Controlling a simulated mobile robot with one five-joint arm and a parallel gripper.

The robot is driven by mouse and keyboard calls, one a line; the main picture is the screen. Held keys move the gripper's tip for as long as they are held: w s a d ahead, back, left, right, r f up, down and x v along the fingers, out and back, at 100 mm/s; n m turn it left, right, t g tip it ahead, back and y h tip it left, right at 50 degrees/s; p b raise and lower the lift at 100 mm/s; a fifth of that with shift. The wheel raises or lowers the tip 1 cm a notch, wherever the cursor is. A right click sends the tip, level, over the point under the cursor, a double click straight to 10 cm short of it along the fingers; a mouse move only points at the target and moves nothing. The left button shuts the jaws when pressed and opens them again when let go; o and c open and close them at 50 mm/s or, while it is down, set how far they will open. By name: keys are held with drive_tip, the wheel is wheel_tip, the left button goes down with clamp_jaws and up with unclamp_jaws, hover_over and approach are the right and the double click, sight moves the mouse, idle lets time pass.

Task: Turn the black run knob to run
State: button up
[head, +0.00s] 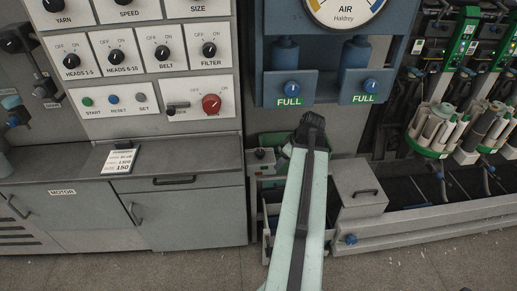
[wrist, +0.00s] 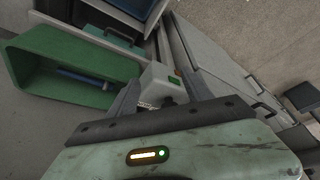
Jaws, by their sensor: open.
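A small pale box (wrist: 160,82) with a green label shows in the wrist view, and a dark knob (wrist: 168,101) sticks out of its near side. A small grey box with a black knob (head: 260,154) also shows in the head view, left of my arm; its lettering is too small to read. My gripper (wrist: 160,79) is open, its two fingers on either side of the pale box and knob in the picture. I cannot tell whether they touch it.
The grey control panel (head: 155,72) at upper left carries several other black knobs and a red knob (head: 211,104). Two blue units marked FULL stand behind my arm. A grey lidded box (head: 358,188) is right of my arm. A green tray (wrist: 62,65) lies left in the wrist view.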

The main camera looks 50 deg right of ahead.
sight(261, 152)
drive_tip(key=w, duration=1.1)
drive_tip(key=shift+w+a, duration=0.1)
drive_tip(key=shift+a, duration=0.3)
drive_tip(key=shift+f+b, duration=0.55)
drive_tip(key=shift+f, duration=0.1)
